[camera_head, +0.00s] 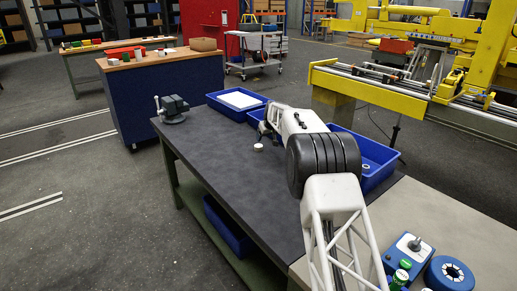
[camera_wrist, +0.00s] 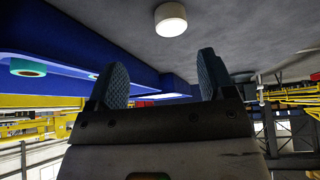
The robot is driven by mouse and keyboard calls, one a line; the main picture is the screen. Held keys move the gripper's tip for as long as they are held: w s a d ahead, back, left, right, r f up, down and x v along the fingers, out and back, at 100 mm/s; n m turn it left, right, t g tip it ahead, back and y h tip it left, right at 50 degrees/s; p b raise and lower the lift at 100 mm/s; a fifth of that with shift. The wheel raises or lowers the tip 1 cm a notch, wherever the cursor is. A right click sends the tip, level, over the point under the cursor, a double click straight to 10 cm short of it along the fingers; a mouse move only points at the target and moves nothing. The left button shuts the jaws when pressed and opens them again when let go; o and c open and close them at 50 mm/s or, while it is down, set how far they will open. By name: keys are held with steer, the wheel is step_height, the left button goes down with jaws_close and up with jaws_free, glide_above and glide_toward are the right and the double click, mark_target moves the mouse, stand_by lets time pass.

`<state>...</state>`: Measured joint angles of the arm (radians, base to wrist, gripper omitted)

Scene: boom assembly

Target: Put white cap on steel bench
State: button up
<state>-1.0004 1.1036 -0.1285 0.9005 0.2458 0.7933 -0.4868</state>
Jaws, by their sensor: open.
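The white cap (camera_head: 258,147) is a small round piece standing on the dark bench top (camera_head: 222,150), beside my gripper. It also shows in the wrist view (camera_wrist: 171,20), at the top of the picture and beyond my fingertips. My gripper (camera_wrist: 160,78) is open, its two dark ribbed fingers apart with nothing between them. The cap is clear of both fingers. In the head view my gripper (camera_head: 265,131) is partly hidden by my white arm. A pale grey bench top (camera_head: 455,211) adjoins the dark one at the right; I cannot tell which is the steel bench.
A blue tray with a white sheet (camera_head: 237,100) and a vise (camera_head: 172,108) are at the bench's far end. Another blue bin (camera_head: 378,172) is right of my arm. A blue control box (camera_head: 408,256) and blue ring (camera_head: 449,274) sit on the pale top. The dark top's left is clear.

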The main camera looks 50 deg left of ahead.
mark_target(258, 145)
steer(key=shift+s+a+f, duration=0.6)
steer(key=shift+a, duration=0.25)
steer(key=shift+f, duration=0.15)
steer(key=shift+x, duration=1.15)
steer(key=shift+a, duration=0.1)
steer(key=shift+x, duration=2.55)
steer(key=c, duration=1)
steer(key=shift+r, duration=0.2)
steer(key=shift+c, duration=0.2)
